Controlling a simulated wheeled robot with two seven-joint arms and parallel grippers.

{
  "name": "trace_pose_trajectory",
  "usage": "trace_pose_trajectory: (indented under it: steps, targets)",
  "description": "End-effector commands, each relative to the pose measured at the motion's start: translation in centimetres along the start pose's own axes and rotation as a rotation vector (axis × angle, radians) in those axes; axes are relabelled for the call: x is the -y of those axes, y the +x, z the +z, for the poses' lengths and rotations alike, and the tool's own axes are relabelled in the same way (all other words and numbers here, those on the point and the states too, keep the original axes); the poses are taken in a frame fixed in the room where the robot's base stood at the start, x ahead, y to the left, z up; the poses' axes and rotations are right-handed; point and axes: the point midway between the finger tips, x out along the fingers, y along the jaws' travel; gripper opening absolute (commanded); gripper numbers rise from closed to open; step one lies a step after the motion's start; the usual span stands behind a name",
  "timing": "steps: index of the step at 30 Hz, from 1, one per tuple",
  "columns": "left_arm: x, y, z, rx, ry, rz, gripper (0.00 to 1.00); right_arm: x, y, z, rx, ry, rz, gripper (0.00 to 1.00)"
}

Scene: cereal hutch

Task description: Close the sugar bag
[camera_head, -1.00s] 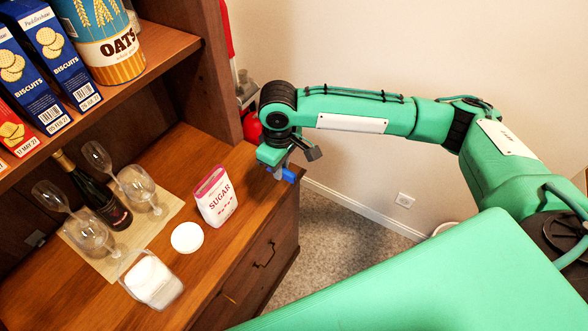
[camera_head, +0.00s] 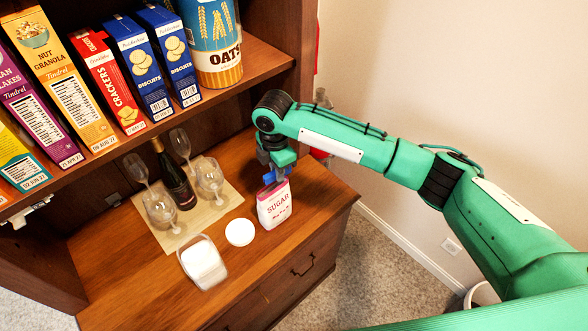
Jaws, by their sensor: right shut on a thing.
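The sugar bag (camera_head: 275,206), white with a pink band and red lettering, stands upright near the front right of the wooden counter. My right gripper (camera_head: 274,172) is at the bag's top and partly hides it. It is shut on a small blue piece (camera_head: 269,178) that looks like a clip. The blue piece is right at the bag's top edge; I cannot tell whether it is around the edge or only beside it. My left gripper is not in view.
A clear container with white contents (camera_head: 203,262) and a white disc (camera_head: 240,232) are left of the bag. Glasses and a dark bottle (camera_head: 176,183) stand on a mat (camera_head: 228,199). The shelf (camera_head: 255,65) above holds cereal, cracker and biscuit boxes and an oats tin (camera_head: 213,55).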

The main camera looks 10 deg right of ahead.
Motion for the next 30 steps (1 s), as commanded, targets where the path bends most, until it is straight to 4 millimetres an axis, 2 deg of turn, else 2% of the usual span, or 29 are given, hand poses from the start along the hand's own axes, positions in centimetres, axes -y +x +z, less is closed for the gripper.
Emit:
trace_pose_trajectory:
  steps: [3, 8, 19, 21, 30]
  targets:
    - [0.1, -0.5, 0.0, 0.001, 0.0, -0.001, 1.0, -0.7, -0.3, -0.8, -0.001, -0.09, -0.004, 0.0]
    - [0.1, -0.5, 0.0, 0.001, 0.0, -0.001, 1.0, -1.0, -0.1, -1.2, -0.001, -0.144, -0.007, 0.0]
    - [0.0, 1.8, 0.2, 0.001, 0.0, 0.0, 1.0, -0.9, 1.8, -1.2, 0.0, -0.149, -0.006, 0.0]
    - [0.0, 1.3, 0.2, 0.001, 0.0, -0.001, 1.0, -0.9, 1.9, -1.2, -0.001, -0.148, -0.008, 0.0]
    - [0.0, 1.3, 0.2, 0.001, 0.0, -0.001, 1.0, -1.0, 2.8, -1.2, -0.001, -0.148, -0.006, 0.0]
